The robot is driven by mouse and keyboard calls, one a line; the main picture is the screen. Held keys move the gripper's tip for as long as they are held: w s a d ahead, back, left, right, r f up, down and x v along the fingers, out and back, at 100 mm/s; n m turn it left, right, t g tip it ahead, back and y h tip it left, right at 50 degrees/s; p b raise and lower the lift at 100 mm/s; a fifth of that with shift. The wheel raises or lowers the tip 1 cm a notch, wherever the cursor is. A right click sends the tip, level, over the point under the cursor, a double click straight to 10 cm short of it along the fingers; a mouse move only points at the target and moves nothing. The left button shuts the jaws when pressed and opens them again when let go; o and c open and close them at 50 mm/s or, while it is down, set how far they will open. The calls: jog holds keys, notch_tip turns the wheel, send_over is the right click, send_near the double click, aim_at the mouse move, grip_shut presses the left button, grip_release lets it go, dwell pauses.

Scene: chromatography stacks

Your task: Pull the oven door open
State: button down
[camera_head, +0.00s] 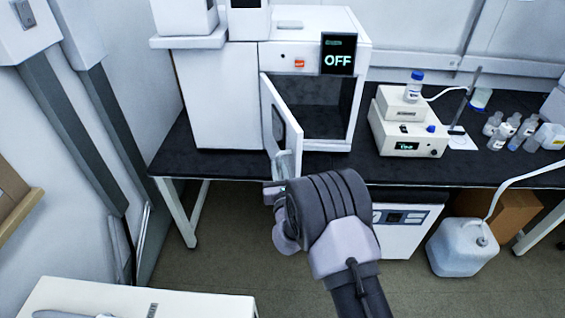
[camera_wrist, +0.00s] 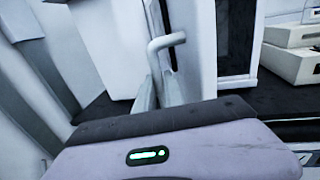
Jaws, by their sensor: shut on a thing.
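The white oven (camera_head: 352,55) stands on the dark bench, with a display reading OFF on its front. Its door (camera_head: 270,105) is hinged on the left and stands well open, swung out toward me, and the dark inside shows. The door's bar handle (camera_head: 283,163) is at the door's free edge; it also shows in the wrist view (camera_wrist: 165,43). My gripper (camera_head: 277,186) is at the lower end of the handle and shut on it. The fingers are mostly hidden behind my wrist in the head view. The wrist view shows the handle rising beyond my gripper body.
A stirrer-like instrument (camera_head: 405,135) with a blue-capped bottle (camera_head: 414,86) stands right of the oven. Several small bottles (camera_head: 505,132) are farther right on the bench (camera_head: 460,172). A white jug (camera_head: 462,248) is on the floor. A white surface (camera_head: 130,300) is at lower left.

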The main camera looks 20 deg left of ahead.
jog(key=shift+w+r, duration=0.1)
jog(key=shift+r, duration=0.15)
jog(key=c, duration=1.7)
grip_release()
jog(key=shift+a, duration=0.1)
jog(key=shift+c, duration=0.2)
jog(key=shift+f, duration=0.15)
jog(key=p+v, duration=0.1)
jog(key=v, duration=1.6)
jog(key=shift+p, duration=0.3)
